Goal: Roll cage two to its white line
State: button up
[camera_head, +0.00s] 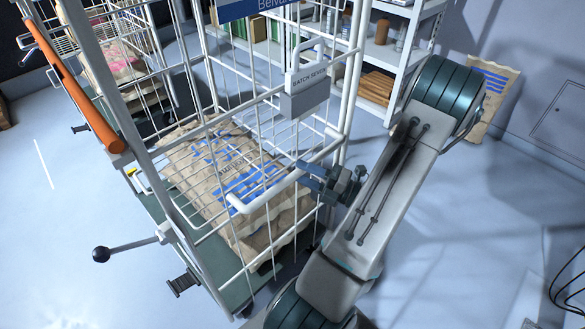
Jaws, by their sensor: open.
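A white wire roll cage (352,75) stands close in front, holding stacked brown sacks (222,165) with blue print. It has an orange handle bar (72,85) and a lever with a black ball knob (101,254). A tag reading "BATCH SEVEN" (308,98) hangs on it. A second cage (128,42) with pinkish sacks stands behind at the left. No number shows, so I cannot tell which is cage two. A short white line (44,163) lies on the floor at the left. My gripper (303,178) is open at the near cage's white bar; contact is unclear.
A white shelf unit (408,12) with bottles, files and a wooden crate (377,87) stands behind the near cage. A sack (492,88) leans against the right wall. Dark cables (568,285) lie at the lower right. The floor at the left around the line is clear.

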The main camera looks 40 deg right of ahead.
jog(key=v, duration=1)
jog(key=shift+b, duration=0.3)
jog(key=shift+f, duration=0.1)
